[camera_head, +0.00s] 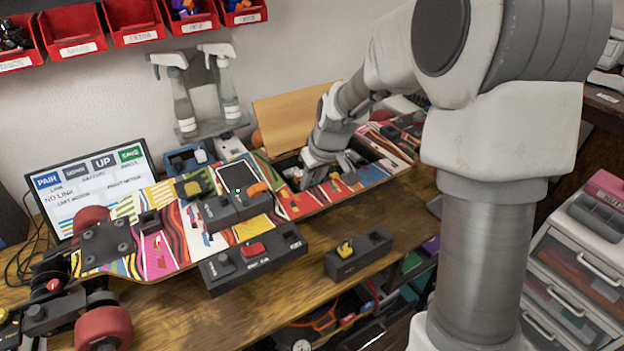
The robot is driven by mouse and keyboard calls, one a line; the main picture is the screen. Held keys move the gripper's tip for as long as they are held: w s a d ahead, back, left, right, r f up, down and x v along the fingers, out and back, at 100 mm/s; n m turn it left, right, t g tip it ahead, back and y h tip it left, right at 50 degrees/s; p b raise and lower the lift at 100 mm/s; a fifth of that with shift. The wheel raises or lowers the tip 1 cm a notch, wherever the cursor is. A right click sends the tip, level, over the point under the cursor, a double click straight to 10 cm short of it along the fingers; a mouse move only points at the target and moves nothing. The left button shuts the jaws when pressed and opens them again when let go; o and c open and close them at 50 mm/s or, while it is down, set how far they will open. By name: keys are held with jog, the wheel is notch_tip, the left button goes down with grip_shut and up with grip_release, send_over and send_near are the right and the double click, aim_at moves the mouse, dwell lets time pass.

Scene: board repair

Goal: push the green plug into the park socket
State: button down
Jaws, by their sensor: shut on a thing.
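My gripper (312,178) reaches down into the open compartment (287,166) of the colourful skateboard deck (160,255). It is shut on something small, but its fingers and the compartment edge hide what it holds. I cannot make out a green plug anywhere. I cannot tell which socket is the park socket. A long dark socket block (277,262) lies at the deck's front edge, with a red plug (253,248) on it. A smaller dark block (372,248) stands on the table to the right, with a yellow plug (345,248) in it.
An orange plug (257,189) lies beside a dark device (236,176) on the deck. A tan lid (290,118) stands open behind the compartment. A laptop screen (92,184) and spray bottles (178,98) stand behind. The wooden table (310,265) is clear between the two blocks.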

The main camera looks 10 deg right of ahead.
aim_at(312, 183)
jog(key=shift+f+b, duration=0.4)
jog(key=shift+f, duration=0.15)
dwell(0.4)
jog(key=shift+c, duration=1.5)
grip_release()
jog(key=shift+r, duration=0.25)
jog(key=shift+r+p, duration=1.05)
jog(key=shift+r, duration=0.2)
jog(key=shift+r, duration=0.2)
jog(key=shift+r+p, duration=2.15)
jog(key=shift+r, duration=0.75)
